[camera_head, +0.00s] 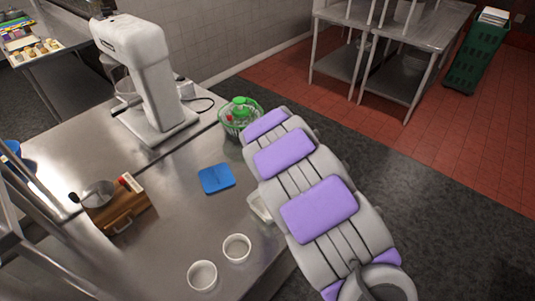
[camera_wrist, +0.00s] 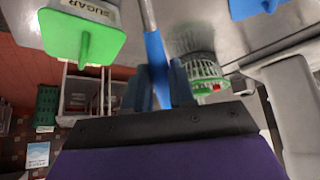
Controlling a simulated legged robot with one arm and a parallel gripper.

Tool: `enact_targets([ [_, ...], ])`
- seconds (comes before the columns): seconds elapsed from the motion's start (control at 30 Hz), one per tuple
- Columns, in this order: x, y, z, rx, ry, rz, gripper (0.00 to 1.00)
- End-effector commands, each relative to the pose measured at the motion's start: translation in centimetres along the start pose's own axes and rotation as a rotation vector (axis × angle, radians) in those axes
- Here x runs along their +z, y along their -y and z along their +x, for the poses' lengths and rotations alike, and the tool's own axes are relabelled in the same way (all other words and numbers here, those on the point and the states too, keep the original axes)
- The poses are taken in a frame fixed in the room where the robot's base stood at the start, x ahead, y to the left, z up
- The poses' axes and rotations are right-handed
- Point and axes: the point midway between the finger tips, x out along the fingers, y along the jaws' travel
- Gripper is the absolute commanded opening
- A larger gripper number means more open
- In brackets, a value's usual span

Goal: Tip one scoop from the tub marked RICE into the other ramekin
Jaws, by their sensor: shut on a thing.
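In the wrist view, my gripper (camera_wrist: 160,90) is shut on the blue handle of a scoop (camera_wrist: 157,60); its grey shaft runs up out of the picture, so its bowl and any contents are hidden. Two white ramekins stand near the counter's front edge in the head view: one nearer (camera_head: 202,276), one slightly farther right (camera_head: 236,248). Whether they hold anything is unclear. A pale tub (camera_head: 260,208) is partly hidden behind my arm. A tub marked SUGAR (camera_wrist: 92,10) with a green lid (camera_wrist: 70,38) shows in the wrist view. No RICE marking is readable.
A blue square lid (camera_head: 216,178) lies on the steel counter (camera_head: 165,200).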

Motion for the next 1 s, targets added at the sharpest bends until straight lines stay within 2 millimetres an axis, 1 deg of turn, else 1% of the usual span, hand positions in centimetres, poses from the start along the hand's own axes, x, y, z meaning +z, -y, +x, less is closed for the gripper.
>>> enact_targets([
  [0.03,0.3,0.0,0.5,0.000,0.001,0.000,0.00],
  [0.9,3.9,-0.1,5.7,0.000,0.001,0.001,0.00],
  [0.93,4.0,0.0,5.9,0.000,0.000,0.001,0.00],
  [1.0,4.2,0.0,5.5,0.000,-0.002,0.000,0.00],
])
